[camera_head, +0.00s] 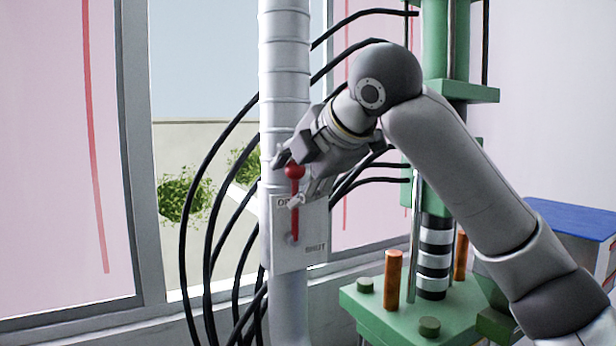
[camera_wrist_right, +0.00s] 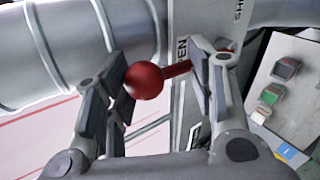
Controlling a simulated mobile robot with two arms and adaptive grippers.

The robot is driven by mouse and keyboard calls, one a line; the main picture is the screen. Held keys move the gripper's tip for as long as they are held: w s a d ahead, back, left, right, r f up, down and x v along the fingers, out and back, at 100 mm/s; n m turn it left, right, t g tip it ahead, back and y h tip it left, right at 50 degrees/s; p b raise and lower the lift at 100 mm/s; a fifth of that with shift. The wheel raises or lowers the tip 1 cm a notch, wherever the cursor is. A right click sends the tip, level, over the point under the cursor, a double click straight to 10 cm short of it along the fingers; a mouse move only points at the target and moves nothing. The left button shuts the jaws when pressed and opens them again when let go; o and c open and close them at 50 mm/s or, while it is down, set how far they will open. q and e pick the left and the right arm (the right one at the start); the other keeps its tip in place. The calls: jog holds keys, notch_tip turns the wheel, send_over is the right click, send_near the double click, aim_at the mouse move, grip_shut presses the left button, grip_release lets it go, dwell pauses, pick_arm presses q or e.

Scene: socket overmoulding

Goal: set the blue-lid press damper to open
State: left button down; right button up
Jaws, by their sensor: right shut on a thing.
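The damper lever (camera_head: 295,188) is a red handle with a ball knob on a grey plate (camera_head: 285,258) fixed to the ribbed duct. It stands upright, knob up, beside the partly hidden "OPEN" lettering; "SHUT" is at the plate's lower right. My right gripper (camera_head: 290,178) is at the lever's upper end, shut on it, with one finger above and one below. In the right wrist view, the knob (camera_wrist_right: 144,80) shows between the fingers of my right gripper (camera_wrist_right: 162,85), and the shaft runs behind one finger. My left gripper is not in view.
A green press (camera_head: 385,310) with orange posts stands right of the duct. A box with a blue lid (camera_head: 575,215) is at the far right. Black hoses (camera_head: 210,210) hang around the duct (camera_head: 285,60).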

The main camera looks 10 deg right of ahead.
jog(key=shift+a+f, duration=0.2)
jog(key=shift+f, duration=0.15)
jog(key=o, duration=1.4)
jog(key=shift+a, duration=0.1)
jog(key=shift+o, duration=0.4)
jog(key=shift+w+a, duration=0.15)
jog(key=shift+w, duration=0.15)
jog(key=shift+s+d+r, duration=0.25)
jog(key=shift+s+r, duration=0.05)
jog(key=shift+s, duration=0.05)
jog(key=v, duration=1.1)
jog(key=shift+a, duration=0.2)
jog(key=shift+s, duration=0.1)
